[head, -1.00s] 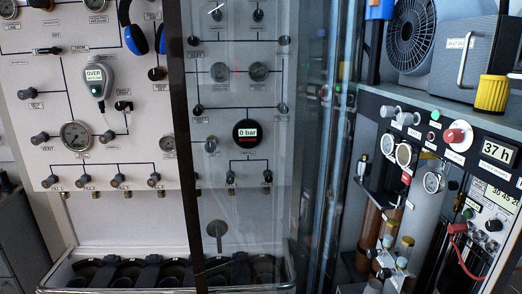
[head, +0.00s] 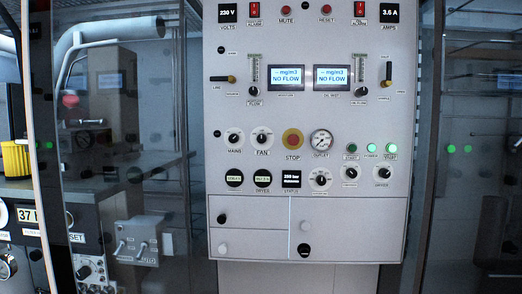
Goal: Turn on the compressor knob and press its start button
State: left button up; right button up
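A light grey control panel (head: 235,115) stands upright in the middle of the head view. Its lower half has small round knobs: the mains knob (head: 234,138), the fan knob (head: 262,138), a knob (head: 320,180) below the outlet gauge, and two knobs (head: 350,172) (head: 382,172) at the right. Several labels are too small to read, so I cannot tell which knob is the compressor's. A row of green round buttons or lamps (head: 371,148) glows above the right knobs; which is start is unclear. A red stop button (head: 293,141) has a yellow surround. Neither gripper shows.
Two screens (head: 331,78) read NO FLOW. Drawers or doors (head: 248,242) with knobs fill the panel's bottom. Glass (head: 130,190) stands on both sides of the panel. A unit with an hour display (head: 29,214) and a yellow cylinder (head: 15,157) are at the left.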

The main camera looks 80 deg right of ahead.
aim_at(351, 172)
jog(key=z, duration=3.1)
